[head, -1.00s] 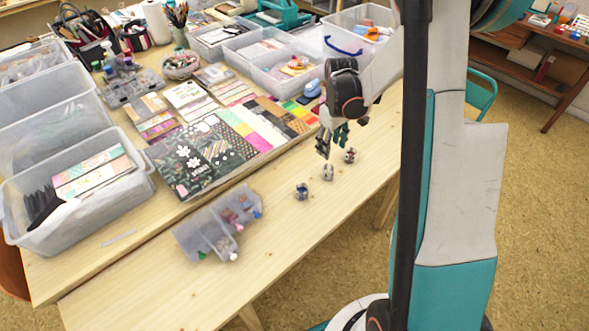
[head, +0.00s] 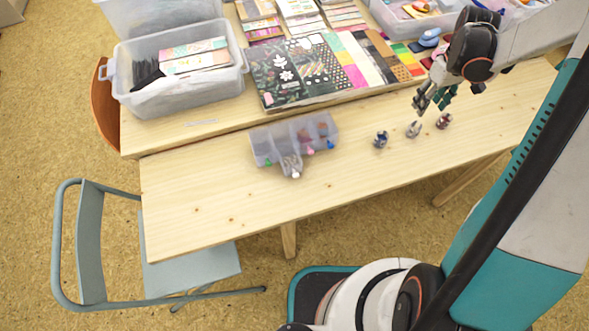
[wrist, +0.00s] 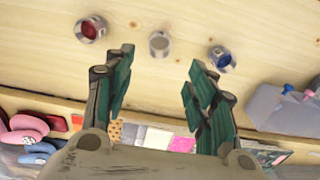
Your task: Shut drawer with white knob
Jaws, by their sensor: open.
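A translucent grey drawer box (head: 262,143) sits on the front table in the head view. One small drawer (head: 291,162) sticks out of its front, with a white knob (head: 295,175) at its end. Green, pink and blue knobs show along the same front. In the wrist view, part of the box (wrist: 270,108) shows at the right edge with a blue knob (wrist: 287,88) and a pink knob; the white knob is not seen there. My gripper (head: 432,104) is open and empty, above the table to the right of the box. Its spread fingers (wrist: 160,60) also show in the wrist view.
Three small round pots stand near my gripper: blue (head: 381,139), pale (head: 413,129) and red (head: 444,120). Patterned papers (head: 290,75) and a clear bin (head: 180,100) lie behind. The table left of the box is bare. A chair (head: 90,245) stands at left.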

